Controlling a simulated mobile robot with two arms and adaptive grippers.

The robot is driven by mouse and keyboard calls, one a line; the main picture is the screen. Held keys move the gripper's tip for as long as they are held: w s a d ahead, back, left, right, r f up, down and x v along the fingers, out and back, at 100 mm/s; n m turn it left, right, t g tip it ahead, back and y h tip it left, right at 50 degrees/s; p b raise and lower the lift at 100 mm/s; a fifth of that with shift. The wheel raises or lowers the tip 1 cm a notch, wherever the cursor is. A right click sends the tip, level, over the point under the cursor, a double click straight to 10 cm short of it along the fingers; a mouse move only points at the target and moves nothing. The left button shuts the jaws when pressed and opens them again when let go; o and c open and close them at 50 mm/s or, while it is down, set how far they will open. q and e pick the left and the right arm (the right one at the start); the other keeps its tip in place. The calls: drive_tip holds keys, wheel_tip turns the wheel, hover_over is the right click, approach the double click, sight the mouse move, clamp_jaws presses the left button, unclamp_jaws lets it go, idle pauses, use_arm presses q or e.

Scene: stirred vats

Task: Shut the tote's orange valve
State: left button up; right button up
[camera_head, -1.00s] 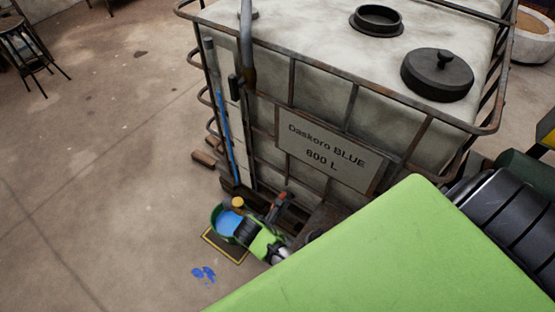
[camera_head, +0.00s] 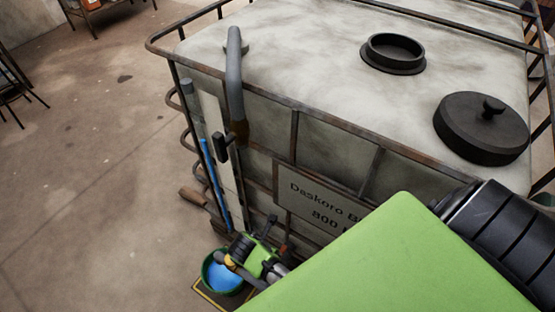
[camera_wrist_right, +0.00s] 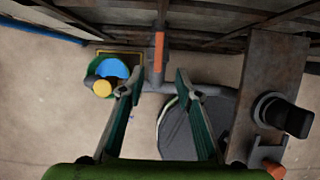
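The tote (camera_head: 330,150) is a grey-white tank in a rusty cage with a sign reading "Daskoro" and "800 L". In the right wrist view an orange valve handle (camera_wrist_right: 158,52) stands upright in the picture, on the outlet below the tote. My right gripper (camera_wrist_right: 157,82) is open, with its two fingers on either side of the handle's lower end and apart from it. In the head view my right wrist (camera_head: 262,260) is low beside the tote, and its fingers are hard to make out. My left gripper is not in view.
A green bucket (camera_head: 211,284) of blue liquid stands on a yellow-edged mat (camera_head: 206,295) by the outlet. A level tube (camera_head: 214,170) with blue runs up the tote's side. A round dark lid (camera_head: 480,130) lies on top. The floor to the left is open.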

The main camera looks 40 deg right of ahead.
drive_tip(key=b+x, duration=0.2)
drive_tip(key=x, duration=0.4)
drive_tip(key=b+x, duration=0.3)
drive_tip(key=x, duration=0.3)
drive_tip(key=a+b+x, duration=0.1)
drive_tip(key=b+x, duration=0.2)
drive_tip(key=x, duration=0.3)
drive_tip(key=shift+s+f, duration=0.15)
drive_tip(key=shift+f, duration=0.3)
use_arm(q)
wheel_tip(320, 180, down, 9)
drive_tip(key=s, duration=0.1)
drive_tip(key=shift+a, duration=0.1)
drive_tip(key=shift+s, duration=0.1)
use_arm(e)
clamp_jaws()
